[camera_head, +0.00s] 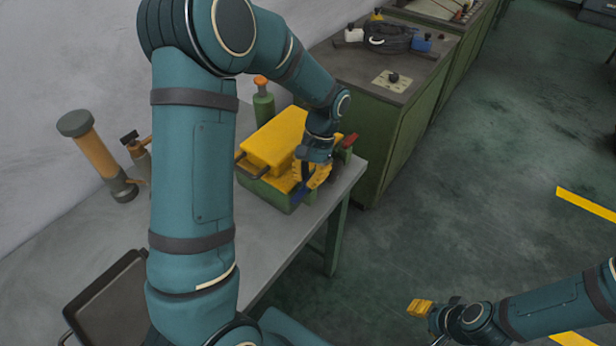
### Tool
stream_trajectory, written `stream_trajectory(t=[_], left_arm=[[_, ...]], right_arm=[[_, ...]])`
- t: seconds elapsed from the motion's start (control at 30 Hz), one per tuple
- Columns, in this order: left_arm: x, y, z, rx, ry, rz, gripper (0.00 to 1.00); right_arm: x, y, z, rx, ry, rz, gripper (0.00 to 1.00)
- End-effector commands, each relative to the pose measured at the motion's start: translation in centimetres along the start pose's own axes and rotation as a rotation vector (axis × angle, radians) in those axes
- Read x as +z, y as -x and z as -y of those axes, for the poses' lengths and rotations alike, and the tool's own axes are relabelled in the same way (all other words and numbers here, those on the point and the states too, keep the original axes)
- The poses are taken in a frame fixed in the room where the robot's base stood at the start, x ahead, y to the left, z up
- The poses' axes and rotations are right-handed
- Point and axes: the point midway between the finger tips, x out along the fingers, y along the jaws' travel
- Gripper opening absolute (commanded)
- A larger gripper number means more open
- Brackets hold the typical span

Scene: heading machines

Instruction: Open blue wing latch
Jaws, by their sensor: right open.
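A green box with a yellow lid (272,142) sits on the grey bench. A small dark-blue part (299,196), which looks like the blue wing latch, shows at the box's front corner. It is mostly covered by my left gripper (312,182), whose yellow fingers are right at it. I cannot tell whether they touch or grip it. A red handle-like part (349,140) shows at the box's right end. My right gripper (420,308) is open and empty over the floor at lower right, apart from the box.
The grey bench (285,245) carries a green bottle with an orange top (263,103), an orange cylinder with grey ends (97,155) and a dark tray (112,305). A green cabinet (400,125) stands beyond the bench.

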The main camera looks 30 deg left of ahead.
Motion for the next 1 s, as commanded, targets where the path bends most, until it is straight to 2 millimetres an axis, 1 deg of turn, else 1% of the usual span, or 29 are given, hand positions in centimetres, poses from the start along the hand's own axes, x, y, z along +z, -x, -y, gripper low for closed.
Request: stream_trajectory(t=[0.03,0.1,0.4,0.53,0.67,0.9,1.0], left_arm=[[0.0,-0.1,0.0,0.001,0.000,0.003,0.12],[0.0,-0.1,0.0,0.001,0.000,0.002,0.34],[0.0,0.0,0.0,0.000,-0.001,0.001,0.34],[0.0,0.9,0.0,-0.001,-0.001,0.000,0.34],[-0.1,3.0,0.0,0.000,0.000,-0.004,0.34],[-0.1,7.9,0.0,-0.001,0.000,-0.003,0.34],[-0.1,9.6,-0.1,0.000,-0.001,-0.002,0.34]], right_arm=[[0.0,0.0,0.0,0.000,0.000,0.000,0.47],[0.0,0.0,0.0,0.000,0.000,0.000,0.47],[0.0,0.0,0.0,0.000,0.000,0.000,0.47],[0.0,0.0,0.0,0.000,0.000,0.000,0.47],[0.0,0.0,0.0,0.000,0.000,0.000,0.47],[0.0,0.0,0.0,0.000,0.000,0.000,0.47],[0.0,0.0,0.0,0.000,0.000,0.000,0.47]])
